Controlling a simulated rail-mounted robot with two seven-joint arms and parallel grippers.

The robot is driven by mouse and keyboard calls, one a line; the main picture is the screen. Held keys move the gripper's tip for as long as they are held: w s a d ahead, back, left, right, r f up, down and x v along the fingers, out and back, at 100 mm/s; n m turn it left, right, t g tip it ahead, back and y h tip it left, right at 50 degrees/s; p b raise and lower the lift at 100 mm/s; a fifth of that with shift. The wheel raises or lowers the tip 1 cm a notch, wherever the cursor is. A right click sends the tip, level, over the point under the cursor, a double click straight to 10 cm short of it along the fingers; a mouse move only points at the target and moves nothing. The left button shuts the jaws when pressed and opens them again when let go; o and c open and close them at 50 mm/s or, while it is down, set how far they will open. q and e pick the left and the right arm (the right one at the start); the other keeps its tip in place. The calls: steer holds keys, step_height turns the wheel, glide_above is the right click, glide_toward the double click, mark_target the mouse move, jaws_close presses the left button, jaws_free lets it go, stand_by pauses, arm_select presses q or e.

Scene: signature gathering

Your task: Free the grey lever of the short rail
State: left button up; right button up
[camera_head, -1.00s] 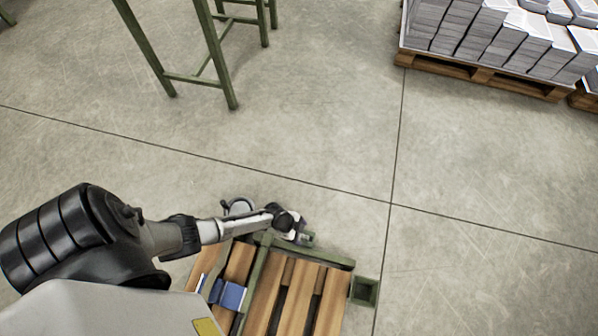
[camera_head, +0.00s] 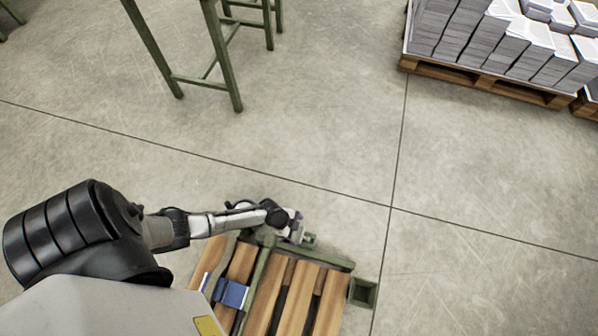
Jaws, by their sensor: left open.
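My left arm reaches in from the left, and its gripper (camera_head: 298,232) is over the far edge of a green-framed rack with wooden slats (camera_head: 287,292). The gripper is small in view and seen from above. A green rail (camera_head: 328,257) runs along the rack's far edge, beside the gripper. I cannot make out the grey lever, which may be hidden under the gripper and wrist. I cannot tell whether the gripper touches anything. My right gripper is not in view.
A blue block (camera_head: 231,293) lies on the slats at the left. A green square socket (camera_head: 363,292) sticks out at the rack's right corner. A green stand (camera_head: 209,60) is at the upper left, and a pallet of paper stacks (camera_head: 490,78) at the upper right. The floor between is clear.

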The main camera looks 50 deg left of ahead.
arm_select(q)
steer(key=p+v, duration=0.3)
steer(key=v, duration=0.5)
steer(key=shift+a+r+p, duration=0.2)
steer(key=shift+r+p, duration=0.05)
steer(key=shift+p, duration=0.15)
steer(key=shift+s, duration=0.1)
